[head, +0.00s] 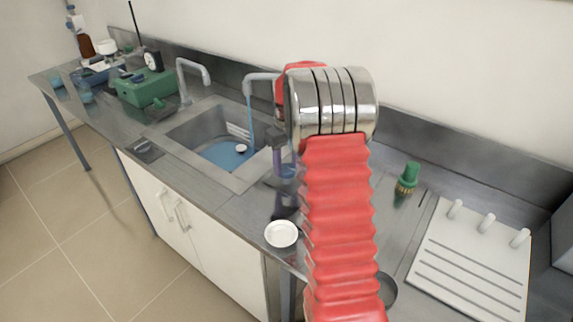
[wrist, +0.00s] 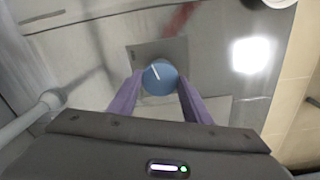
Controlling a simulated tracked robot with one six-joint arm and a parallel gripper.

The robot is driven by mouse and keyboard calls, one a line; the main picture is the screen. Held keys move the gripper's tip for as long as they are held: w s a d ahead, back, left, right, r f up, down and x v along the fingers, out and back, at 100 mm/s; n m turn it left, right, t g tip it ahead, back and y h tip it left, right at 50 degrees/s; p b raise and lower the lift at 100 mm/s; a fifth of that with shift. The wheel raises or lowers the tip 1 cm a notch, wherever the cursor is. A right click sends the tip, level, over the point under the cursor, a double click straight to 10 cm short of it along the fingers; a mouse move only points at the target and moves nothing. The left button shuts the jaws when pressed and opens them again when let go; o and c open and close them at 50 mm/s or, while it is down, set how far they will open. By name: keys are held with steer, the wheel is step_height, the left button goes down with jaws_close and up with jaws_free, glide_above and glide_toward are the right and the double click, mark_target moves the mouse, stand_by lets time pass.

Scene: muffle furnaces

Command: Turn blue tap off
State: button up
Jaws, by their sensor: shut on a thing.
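The blue tap is a round blue knob (wrist: 160,77) with a white line, on a square grey plate in the wrist view. The white line slants from upper left to lower right. My gripper (wrist: 159,84) has its two purple fingers shut on the knob's sides. In the head view, my gripper (head: 279,162) points down at the counter right of the sink, and a bit of the blue knob (head: 288,171) shows beside it. My red arm hides part of this area. Blue water (head: 251,108) runs from the right-hand spout (head: 259,77) into the sink.
The sink (head: 184,137) holds blue water and a small white item (head: 241,148). A white dish (head: 281,234) stands near the front edge. A green device (head: 147,88) stands left.

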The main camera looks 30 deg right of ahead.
mark_target(287, 168)
steer(key=shift+m, duration=1.6)
steer(key=o, duration=1.1)
steer(key=shift+c, duration=0.2)
step_height(287, 168, up, 14)
steer(key=shift+f, duration=0.1)
